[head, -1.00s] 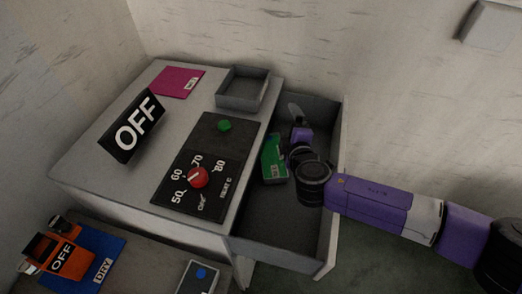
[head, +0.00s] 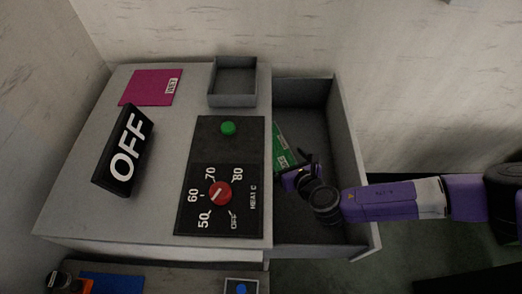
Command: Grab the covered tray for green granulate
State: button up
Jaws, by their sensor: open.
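A green tray (head: 281,148) with a white label lies inside the open grey drawer (head: 340,140) on the right of the cabinet. My gripper (head: 304,164) is open and reaches down into the drawer from the right. Its fingers are right beside the green tray's lower right end and hide part of it. I cannot tell whether they touch it or whether the tray's cover is on.
The cabinet top holds an empty grey open box (head: 233,98), a magenta mat (head: 151,87), a black OFF sign (head: 124,150) and a black panel with a red dial (head: 218,194) and a green button (head: 228,128). The drawer walls surround my gripper.

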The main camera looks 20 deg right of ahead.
aim_at(277, 149)
jog(key=shift+x, duration=1.15)
jog(key=shift+p+x, duration=0.55)
jog(key=shift+x, duration=2.05)
jog(key=shift+s+f, duration=0.1)
jog(key=shift+f, duration=0.05)
jog(key=c, duration=1.8)
jog(key=shift+c, duration=1.2)
